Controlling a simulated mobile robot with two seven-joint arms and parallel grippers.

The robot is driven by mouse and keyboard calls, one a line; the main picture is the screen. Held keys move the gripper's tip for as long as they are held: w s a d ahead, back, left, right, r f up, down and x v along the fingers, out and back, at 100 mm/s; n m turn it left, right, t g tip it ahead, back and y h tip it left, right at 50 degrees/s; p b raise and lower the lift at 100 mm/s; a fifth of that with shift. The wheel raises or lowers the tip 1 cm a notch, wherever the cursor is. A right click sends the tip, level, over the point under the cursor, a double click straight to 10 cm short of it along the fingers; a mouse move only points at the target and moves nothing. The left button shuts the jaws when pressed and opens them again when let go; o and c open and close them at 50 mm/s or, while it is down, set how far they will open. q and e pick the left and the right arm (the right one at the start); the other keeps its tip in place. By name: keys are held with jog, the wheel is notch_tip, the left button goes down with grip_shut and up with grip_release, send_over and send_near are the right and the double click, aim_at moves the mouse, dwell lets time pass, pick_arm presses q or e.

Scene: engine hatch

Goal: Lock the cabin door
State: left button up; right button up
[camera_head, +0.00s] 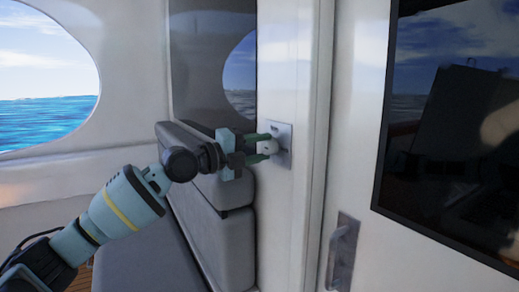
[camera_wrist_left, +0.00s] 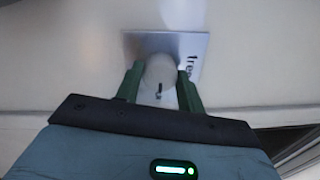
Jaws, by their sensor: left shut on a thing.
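A light lock knob (camera_head: 267,146) sits on a square metal plate (camera_head: 285,160) on a narrow white panel, left of the white panel (camera_head: 345,130) with the handle. My left gripper (camera_head: 268,147) reaches in from the left and its green fingers are shut on the knob. In the left wrist view the rounded knob (camera_wrist_left: 160,72) sits between the two fingers. The plate (camera_wrist_left: 188,46) behind it carries dark lettering, partly hidden. A small dark mark shows on the knob. My right gripper is not in view.
A metal handle (camera_head: 342,250) is at the lower middle of the right white panel, beside a large dark glossy pane (camera_head: 450,130). Grey cushioned seating (camera_head: 225,235) lies below my left arm. An oval window (camera_head: 45,65) shows sea at left.

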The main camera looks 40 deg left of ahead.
pick_arm(q)
jog(key=o, duration=1)
jog(key=shift+c, duration=0.2)
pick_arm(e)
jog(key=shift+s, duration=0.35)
pick_arm(q)
jog(key=b+v, duration=0.3)
jog(key=v, duration=0.5)
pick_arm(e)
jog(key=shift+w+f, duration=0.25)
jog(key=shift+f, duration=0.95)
pick_arm(q)
jog(key=shift+w, duration=0.1)
